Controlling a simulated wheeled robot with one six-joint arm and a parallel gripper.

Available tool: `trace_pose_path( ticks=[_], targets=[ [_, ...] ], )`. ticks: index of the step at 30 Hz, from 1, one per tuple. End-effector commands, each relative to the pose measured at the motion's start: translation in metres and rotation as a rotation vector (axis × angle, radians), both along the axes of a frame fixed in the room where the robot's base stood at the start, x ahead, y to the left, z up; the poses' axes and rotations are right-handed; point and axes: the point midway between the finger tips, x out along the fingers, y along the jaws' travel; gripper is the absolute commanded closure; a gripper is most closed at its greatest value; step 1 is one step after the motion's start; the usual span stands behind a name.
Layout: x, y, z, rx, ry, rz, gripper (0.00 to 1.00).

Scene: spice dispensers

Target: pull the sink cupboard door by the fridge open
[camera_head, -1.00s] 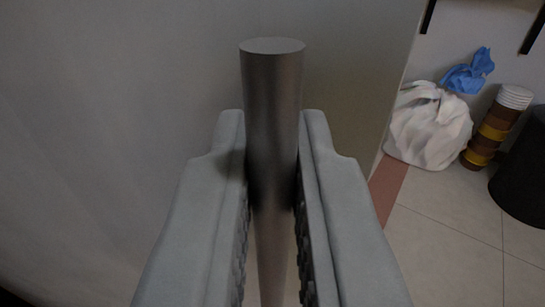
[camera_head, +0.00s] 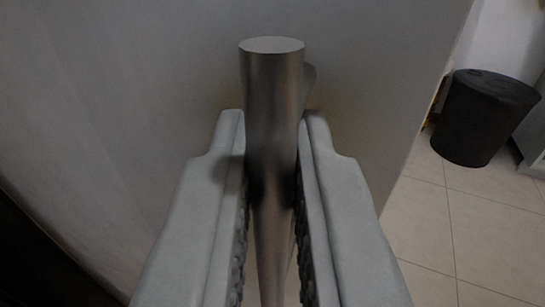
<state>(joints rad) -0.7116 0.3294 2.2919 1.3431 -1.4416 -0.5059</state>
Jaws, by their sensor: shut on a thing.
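The metal bar handle (camera_head: 272,85) stands upright in the middle of the view, with its round top end showing. My gripper (camera_head: 272,155) is shut on it, one finger on each side. The pale grey cupboard door (camera_head: 160,90) fills the view behind the handle, and its edge runs down on the right. A short mount shows behind the bar near its top. The lower part of the handle is partly hidden between my fingers.
A dark bin (camera_head: 485,118) stands on the tiled floor (camera_head: 450,230) to the right, past the door's edge. A pale unit edge shows at the far right. A dark area lies at the lower left. The floor between the door and the bin is clear.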

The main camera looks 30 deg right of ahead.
Motion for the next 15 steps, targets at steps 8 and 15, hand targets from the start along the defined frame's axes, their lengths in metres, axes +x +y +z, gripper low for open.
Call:
trace_pose_path(
  ticks=[8, 15],
  targets=[
    [-0.008, 0.014, 0.001, 0.0, -0.001, 0.001, 1.0],
    [-0.009, 0.015, 0.001, 0.0, -0.001, 0.001, 1.0]
  ],
)
